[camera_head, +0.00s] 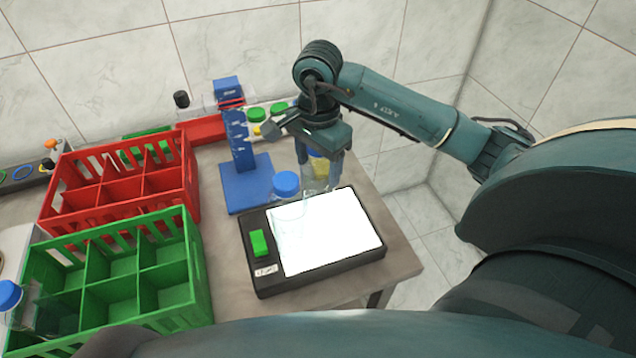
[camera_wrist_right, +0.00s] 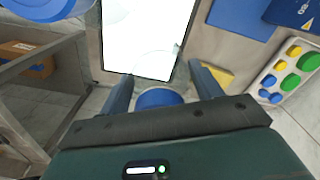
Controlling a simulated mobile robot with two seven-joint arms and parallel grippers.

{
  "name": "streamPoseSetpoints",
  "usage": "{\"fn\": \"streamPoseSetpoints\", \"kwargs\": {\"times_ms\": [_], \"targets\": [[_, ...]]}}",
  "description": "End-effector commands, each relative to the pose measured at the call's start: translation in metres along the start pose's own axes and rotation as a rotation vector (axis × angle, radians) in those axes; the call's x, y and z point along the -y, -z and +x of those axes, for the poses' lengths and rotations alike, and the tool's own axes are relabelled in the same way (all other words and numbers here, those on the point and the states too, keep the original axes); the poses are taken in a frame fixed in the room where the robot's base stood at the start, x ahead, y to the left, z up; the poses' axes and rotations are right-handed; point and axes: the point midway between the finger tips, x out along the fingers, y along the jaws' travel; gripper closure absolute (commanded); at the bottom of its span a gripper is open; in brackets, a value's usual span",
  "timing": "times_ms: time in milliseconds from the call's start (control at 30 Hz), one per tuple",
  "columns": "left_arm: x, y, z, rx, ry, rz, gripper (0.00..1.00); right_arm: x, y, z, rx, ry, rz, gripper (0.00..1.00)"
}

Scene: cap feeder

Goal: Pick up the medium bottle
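A clear bottle (camera_head: 318,180) with a blue cap stands behind the light panel, below my right gripper (camera_head: 322,155). I take it to be the medium bottle, though sizes are hard to compare. In the right wrist view its blue cap (camera_wrist_right: 158,98) shows between the fingers of my right gripper (camera_wrist_right: 161,75). The fingers are apart, with gaps beside the cap. Another clear bottle with a blue cap (camera_head: 286,184) stands at the panel's left part; a large blue cap (camera_wrist_right: 38,8) is also at the wrist view's upper left. My left gripper is not in view.
A black box with a white light panel (camera_head: 325,232) and green button lies at the table's front. A blue stand (camera_head: 243,165) is behind it. Red (camera_head: 120,185) and green (camera_head: 130,272) crates are left. A blue-capped bottle (camera_head: 9,295) is at the far left.

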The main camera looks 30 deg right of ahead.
Motion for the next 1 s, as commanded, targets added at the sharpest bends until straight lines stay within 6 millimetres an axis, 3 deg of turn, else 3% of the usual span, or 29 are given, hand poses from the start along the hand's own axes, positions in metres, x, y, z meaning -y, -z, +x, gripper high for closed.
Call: {"fn": "streamPoseSetpoints", "kwargs": {"times_ms": [767, 1000], "targets": [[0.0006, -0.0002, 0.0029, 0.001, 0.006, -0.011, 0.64, -0.0001, 0.0002, -0.0002, 0.000, 0.000, 0.000, 1.00], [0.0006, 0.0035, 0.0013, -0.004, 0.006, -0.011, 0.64, 0.0005, 0.0004, -0.0037, -0.001, 0.003, 0.000, 1.00]]}}
